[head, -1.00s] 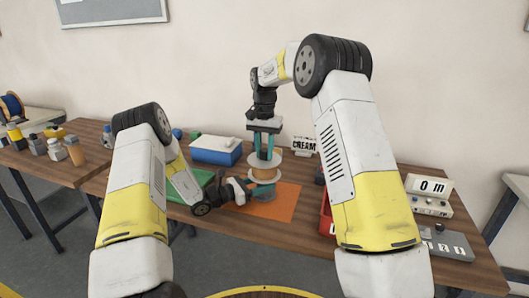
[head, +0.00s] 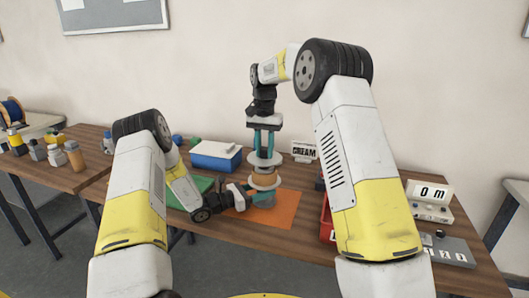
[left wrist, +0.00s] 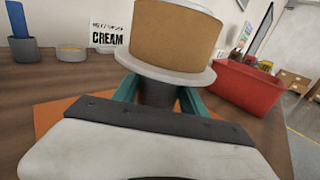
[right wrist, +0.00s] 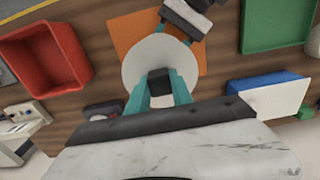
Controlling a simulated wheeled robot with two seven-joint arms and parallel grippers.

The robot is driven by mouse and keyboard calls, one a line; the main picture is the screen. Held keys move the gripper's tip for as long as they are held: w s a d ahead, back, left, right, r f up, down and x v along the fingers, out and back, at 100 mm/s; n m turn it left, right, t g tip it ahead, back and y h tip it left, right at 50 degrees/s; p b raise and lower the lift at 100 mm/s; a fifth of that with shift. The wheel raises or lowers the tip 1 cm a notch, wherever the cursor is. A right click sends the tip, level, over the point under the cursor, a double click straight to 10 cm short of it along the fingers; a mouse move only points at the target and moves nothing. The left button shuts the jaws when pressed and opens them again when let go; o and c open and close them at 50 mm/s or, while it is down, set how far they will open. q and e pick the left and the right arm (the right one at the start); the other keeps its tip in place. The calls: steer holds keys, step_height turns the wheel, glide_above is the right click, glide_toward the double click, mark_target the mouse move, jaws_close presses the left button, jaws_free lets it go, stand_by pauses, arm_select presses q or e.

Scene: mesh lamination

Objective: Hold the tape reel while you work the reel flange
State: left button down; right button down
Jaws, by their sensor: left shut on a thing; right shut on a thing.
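The tape reel (head: 263,180), a tan roll with pale flanges, stands over the orange mat (head: 283,212). In the left wrist view (left wrist: 170,35) its tan side and pale lower rim show. My left gripper (head: 262,199) is shut on the dark stem under the reel (left wrist: 158,92). The pale round reel flange (head: 264,159) sits above the tan roll. In the right wrist view (right wrist: 140,65) it is a white disc with a dark knob. My right gripper (head: 263,146), pointing down, is shut on this knob (right wrist: 160,84). Whether flange and roll touch is unclear.
A blue box with a white lid (head: 216,156) and a green tray (head: 199,188) lie to the left. A red bin (right wrist: 45,65) stands to the right in the head view. A CREAM sign (head: 304,150) stands behind. Bottles crowd the left table.

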mark_target(264, 148)
steer(key=shift+r, duration=2.2)
arm_select(q)
steer(key=c, duration=0.5)
jaws_free()
